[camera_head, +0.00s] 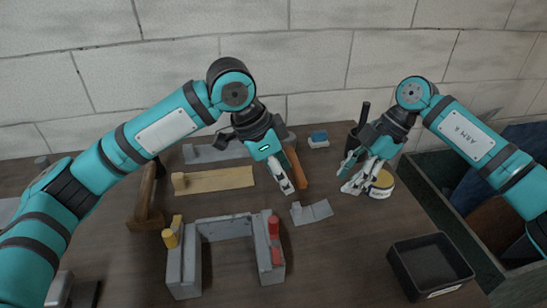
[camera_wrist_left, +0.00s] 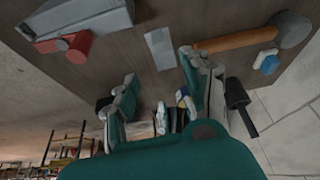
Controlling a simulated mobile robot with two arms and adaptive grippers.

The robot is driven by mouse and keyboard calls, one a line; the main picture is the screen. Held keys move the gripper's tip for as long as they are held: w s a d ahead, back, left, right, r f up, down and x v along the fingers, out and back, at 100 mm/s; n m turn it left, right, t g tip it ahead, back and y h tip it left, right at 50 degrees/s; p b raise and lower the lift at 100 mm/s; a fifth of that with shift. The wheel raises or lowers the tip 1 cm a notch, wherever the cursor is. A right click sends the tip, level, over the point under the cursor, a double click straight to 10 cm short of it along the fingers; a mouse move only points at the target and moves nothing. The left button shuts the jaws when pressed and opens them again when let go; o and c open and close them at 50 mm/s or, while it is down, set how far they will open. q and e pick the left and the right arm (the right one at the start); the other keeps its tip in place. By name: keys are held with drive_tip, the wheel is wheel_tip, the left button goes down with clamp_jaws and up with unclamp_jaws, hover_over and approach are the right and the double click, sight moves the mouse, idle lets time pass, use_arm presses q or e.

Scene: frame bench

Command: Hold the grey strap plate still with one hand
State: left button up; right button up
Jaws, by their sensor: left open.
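The grey strap plate (camera_head: 311,212) lies on the bench right of the U-shaped grey frame (camera_head: 224,228). It also shows in the left wrist view (camera_wrist_left: 158,48), beyond the fingers. My left gripper (camera_head: 284,181) is open and empty, just above and left of the plate in the head view, apart from it. In the left wrist view its two fingers (camera_wrist_left: 160,96) stand wide apart.
An orange-brown handle (camera_head: 297,168) lies behind my left gripper. A blue-topped block (camera_head: 318,139) sits at the back. A wooden board (camera_head: 213,180) and a hammer (camera_head: 147,196) lie to the left. A black bin (camera_head: 430,266) stands front right. The bench between frame and bin is clear.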

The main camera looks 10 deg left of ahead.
sight(299, 204)
use_arm(q)
drive_tip(key=x, duration=1.2)
drive_tip(key=shift+c, duration=0.4)
clamp_jaws()
use_arm(e)
drive_tip(key=shift+c, duration=0.4)
